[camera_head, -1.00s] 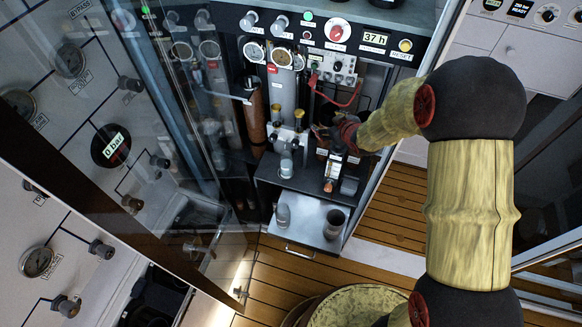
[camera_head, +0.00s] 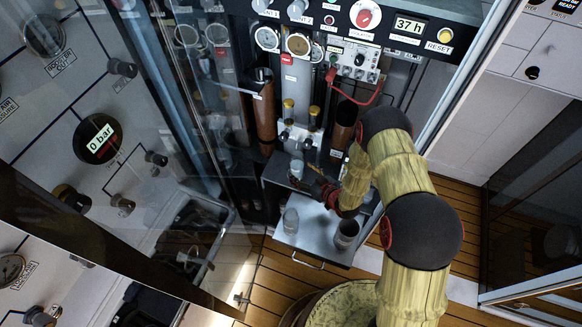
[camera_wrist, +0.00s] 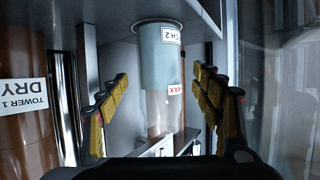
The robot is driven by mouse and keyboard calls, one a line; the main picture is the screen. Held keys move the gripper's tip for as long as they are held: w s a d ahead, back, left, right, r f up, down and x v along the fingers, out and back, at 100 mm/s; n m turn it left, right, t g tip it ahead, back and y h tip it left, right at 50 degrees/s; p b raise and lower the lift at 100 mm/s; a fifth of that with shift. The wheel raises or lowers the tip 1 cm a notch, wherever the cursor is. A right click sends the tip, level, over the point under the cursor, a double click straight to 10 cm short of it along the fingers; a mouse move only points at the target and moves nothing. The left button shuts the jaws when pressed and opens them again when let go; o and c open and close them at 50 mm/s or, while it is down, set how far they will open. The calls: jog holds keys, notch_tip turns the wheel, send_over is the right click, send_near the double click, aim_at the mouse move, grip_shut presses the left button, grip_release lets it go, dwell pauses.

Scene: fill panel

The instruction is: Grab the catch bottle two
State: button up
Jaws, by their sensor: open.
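The catch bottle two (camera_wrist: 162,62) is upright in the picture's middle in the wrist view, a grey-blue cylinder with a clear lower part. Its white labels show "CH 2" and a red "MAX". My gripper (camera_wrist: 160,82) is open, with yellow-padded fingers to the left and right of the bottle and gaps on both sides. In the head view my gripper (camera_head: 314,184) is low at the cabinet, close to a small grey bottle top (camera_head: 297,168), and the fingertips are partly hidden there.
A brown column labelled "TOWER 1 DRY" (camera_wrist: 22,130) stands left in the wrist view. In the head view, a clear cup (camera_head: 290,221) and a dark-topped cup (camera_head: 346,234) stand on a pale tray (camera_head: 318,240). A glass door (camera_head: 190,130) is at left.

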jog(key=shift+r+b+x, duration=0.1)
jog(key=shift+b+x, duration=0.45)
jog(key=shift+x, duration=1.45)
jog(key=shift+r+b+x, duration=0.15)
jog(key=shift+b+x, duration=0.4)
jog(key=shift+x, duration=1.4)
jog(key=shift+c, duration=1.4)
jog(key=c, duration=1.1)
